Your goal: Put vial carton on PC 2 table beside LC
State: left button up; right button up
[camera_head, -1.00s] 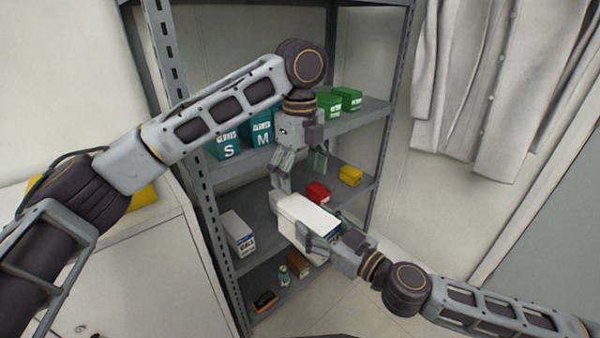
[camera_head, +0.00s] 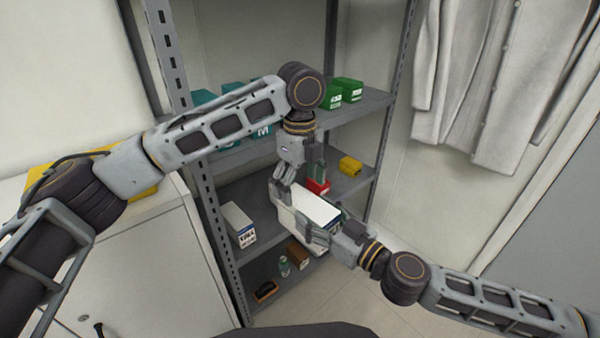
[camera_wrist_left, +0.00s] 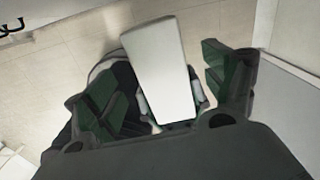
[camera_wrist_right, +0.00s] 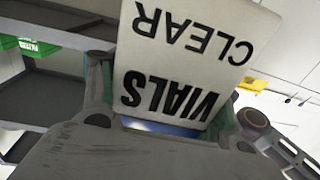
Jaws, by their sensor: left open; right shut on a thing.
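The vial carton (camera_head: 316,207) is a white box with a blue part. In the right wrist view the carton (camera_wrist_right: 200,65) reads "VIALS CLEAR" upside down. My right gripper (camera_head: 318,230) is shut on it and holds it in front of the rack. My left gripper (camera_head: 297,188) is open just above the carton, pointing down. In the left wrist view the carton (camera_wrist_left: 158,65) lies between the open fingers; whether they touch it I cannot tell. I cannot pick out a PC 2 table or an LC.
A grey shelf rack (camera_head: 350,119) stands ahead, with green boxes (camera_head: 347,91), a yellow box (camera_head: 350,165), a red box (camera_head: 318,187) and a white box (camera_head: 240,225). A white cabinet (camera_head: 150,265) is at left. Lab coats (camera_head: 470,80) hang at right.

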aim_at(300, 197)
pick_arm(q)
jog(key=shift+f, duration=3.2)
jog(key=shift+c, duration=0.3)
jog(key=c, duration=1.4)
pick_arm(e)
jog(key=o, duration=1.5)
jog(key=shift+r, duration=0.2)
jog(key=shift+r, duration=3.75)
jog(key=shift+r, duration=0.4)
